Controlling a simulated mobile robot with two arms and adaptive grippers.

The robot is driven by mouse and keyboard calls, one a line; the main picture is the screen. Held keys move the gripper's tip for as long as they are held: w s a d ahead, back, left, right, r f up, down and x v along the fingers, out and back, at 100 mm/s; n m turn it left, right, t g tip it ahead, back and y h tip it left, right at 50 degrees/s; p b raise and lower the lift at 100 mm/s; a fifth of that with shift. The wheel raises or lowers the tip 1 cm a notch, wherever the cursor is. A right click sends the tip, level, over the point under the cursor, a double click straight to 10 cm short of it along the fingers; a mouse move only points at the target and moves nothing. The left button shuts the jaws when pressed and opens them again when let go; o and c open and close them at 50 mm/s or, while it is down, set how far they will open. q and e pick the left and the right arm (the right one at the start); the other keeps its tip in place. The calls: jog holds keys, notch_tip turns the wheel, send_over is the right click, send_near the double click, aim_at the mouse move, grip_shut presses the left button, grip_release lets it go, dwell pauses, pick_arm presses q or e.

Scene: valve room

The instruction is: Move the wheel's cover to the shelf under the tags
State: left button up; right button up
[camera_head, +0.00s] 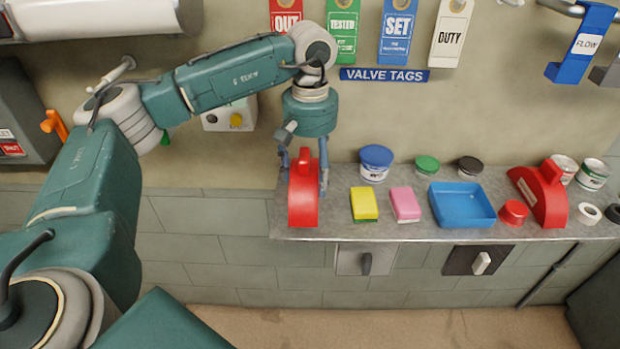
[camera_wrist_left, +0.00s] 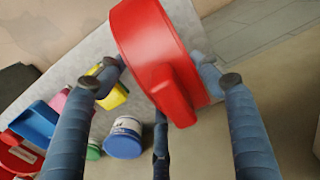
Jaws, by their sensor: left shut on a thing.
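My left gripper (camera_head: 305,178) points down over the left end of the grey shelf (camera_head: 375,232), below the tags. It is shut on a red wheel cover (camera_head: 303,205), which stands upright between its fingers. In the left wrist view the cover (camera_wrist_left: 150,45) fills the space between the blue fingers of the gripper (camera_wrist_left: 170,80). I cannot tell whether the cover's underside touches the shelf. A second, similar red cover (camera_head: 549,200) stands towards the shelf's right end. The tags hang above the blue VALVE TAGS sign (camera_head: 384,75). My right gripper is not in view.
Right of the held cover are a blue-lidded tub (camera_head: 375,163), a yellow sponge (camera_head: 363,205), a pink sponge (camera_head: 405,204) and a blue tray (camera_head: 462,206). Small jars and tape rolls crowd the right end. A control box (camera_head: 229,116) is on the wall behind my left arm.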

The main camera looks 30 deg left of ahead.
pick_arm(q)
jog(key=shift+w+a, duration=0.25)
jog(key=shift+w, duration=0.2)
jog(key=shift+w+a+f+b, duration=0.15)
jog(key=shift+w+f+b, duration=0.1)
jog(key=shift+f, duration=0.15)
jog(key=shift+w+a+f+b, duration=0.1)
jog(key=shift+w+f+b, duration=0.1)
jog(key=shift+f, duration=0.2)
jog(key=shift+w+a+f+b, duration=0.2)
jog(key=shift+w+f+b, duration=0.05)
jog(key=shift+f, duration=0.2)
jog(key=shift+w+a+f+b, duration=0.15)
jog(key=shift+w+f+b, duration=0.1)
jog(key=shift+f, duration=0.2)
jog(key=o, duration=1.3)
jog(key=shift+o, duration=0.2)
notch_tip(320, 180, up, 12)
